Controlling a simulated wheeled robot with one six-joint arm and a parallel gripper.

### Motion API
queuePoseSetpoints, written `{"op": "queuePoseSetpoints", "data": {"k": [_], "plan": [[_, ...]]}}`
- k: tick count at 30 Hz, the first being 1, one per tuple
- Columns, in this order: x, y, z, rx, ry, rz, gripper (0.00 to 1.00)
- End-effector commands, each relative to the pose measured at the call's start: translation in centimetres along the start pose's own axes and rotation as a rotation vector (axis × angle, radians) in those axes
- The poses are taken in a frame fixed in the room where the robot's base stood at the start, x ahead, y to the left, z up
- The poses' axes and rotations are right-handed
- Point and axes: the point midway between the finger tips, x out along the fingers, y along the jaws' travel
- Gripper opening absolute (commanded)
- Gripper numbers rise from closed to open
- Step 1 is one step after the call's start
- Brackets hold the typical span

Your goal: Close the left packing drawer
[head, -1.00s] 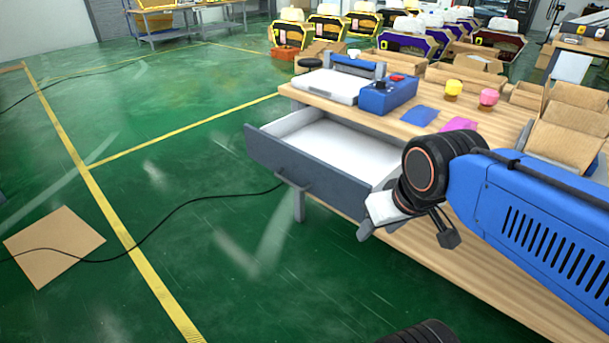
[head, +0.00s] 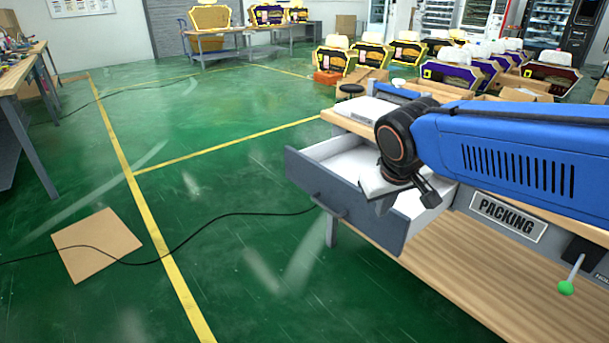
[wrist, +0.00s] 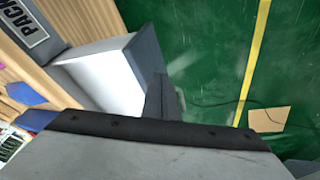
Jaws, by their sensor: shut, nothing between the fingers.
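The left packing drawer stands open, pulled out from the wooden table. Its dark grey front panel (head: 325,190) and white inside (head: 345,158) show in the head view. In the wrist view its front panel (wrist: 146,52) is at upper centre, with the white inside (wrist: 98,78) to its left. My gripper (head: 383,206) is shut and empty, pointing down over the drawer's near end in the head view. In the wrist view its fingers (wrist: 162,98) are beside the lower end of the front panel. I cannot tell whether they touch it. My arm hides part of the drawer and tabletop.
The PACKING sign (head: 508,216) is on the table's front, right of the drawer, with a green-knobbed lever (head: 566,288) further right. A black cable (head: 220,217) crosses the floor to a cardboard sheet (head: 97,244). Green floor before the drawer is mostly clear.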

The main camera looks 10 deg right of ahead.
Motion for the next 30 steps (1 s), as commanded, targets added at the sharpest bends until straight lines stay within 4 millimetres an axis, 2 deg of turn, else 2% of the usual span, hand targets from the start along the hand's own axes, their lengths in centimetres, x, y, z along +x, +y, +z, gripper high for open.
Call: {"op": "queuePoseSetpoints", "data": {"k": [1, 8, 14, 18, 24, 30], "plan": [[0.4, -0.7, -1.7, -0.023, 0.001, 0.011, 0.0], [1.9, -4.0, -9.0, -0.107, 0.032, 0.065, 0.0], [3.5, -8.4, -15.1, -0.182, 0.073, 0.105, 0.0], [4.6, -12.1, -18.7, -0.231, 0.108, 0.126, 0.0], [5.8, -16.0, -21.8, -0.276, 0.143, 0.144, 0.0], [6.4, -17.1, -22.6, -0.288, 0.155, 0.149, 0.0]]}}
